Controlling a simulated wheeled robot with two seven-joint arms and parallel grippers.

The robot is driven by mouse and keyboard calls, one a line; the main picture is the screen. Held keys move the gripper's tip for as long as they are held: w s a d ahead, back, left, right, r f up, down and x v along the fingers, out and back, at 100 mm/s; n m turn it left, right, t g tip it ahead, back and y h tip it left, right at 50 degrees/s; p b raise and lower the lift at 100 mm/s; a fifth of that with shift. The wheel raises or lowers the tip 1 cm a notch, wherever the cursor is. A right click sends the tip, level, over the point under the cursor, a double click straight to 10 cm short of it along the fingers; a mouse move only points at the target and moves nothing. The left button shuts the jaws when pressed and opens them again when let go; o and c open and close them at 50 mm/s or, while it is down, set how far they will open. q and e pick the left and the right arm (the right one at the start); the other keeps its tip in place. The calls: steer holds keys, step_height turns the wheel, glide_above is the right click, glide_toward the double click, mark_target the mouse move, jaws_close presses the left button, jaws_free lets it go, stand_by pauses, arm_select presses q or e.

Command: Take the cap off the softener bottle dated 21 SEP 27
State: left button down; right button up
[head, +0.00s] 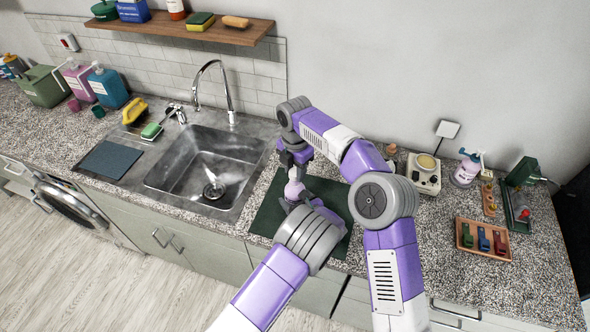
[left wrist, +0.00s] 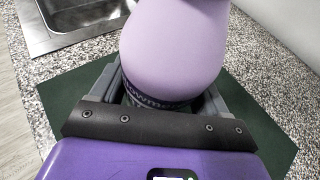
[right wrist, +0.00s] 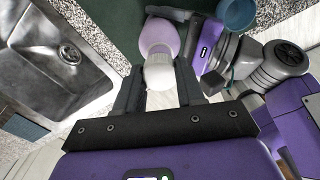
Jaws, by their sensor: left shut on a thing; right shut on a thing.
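A lilac softener bottle (head: 294,189) stands on the dark green mat (head: 268,216) right of the sink. It fills the top of the left wrist view (left wrist: 173,48), with part of a dark label; no date is readable. My left gripper (head: 302,199) is shut around the bottle's lower body. My right gripper (head: 295,158) is above the bottle, pointing down. In the right wrist view the white cap (right wrist: 159,74) sits between its fingers, which are shut on it. The cap lines up with the bottle (right wrist: 158,37); I cannot tell whether it is loose.
A steel sink (head: 207,165) lies to the left. A round blue thing (right wrist: 237,14) is near the mat in the right wrist view. A cream scale-like device (head: 424,172), a pump bottle (head: 466,170) and a wooden tray (head: 483,240) stand to the right. My forearms cover part of the mat.

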mark_target(295, 171)
steer(key=shift+r, duration=2)
arm_select(q)
jaws_free()
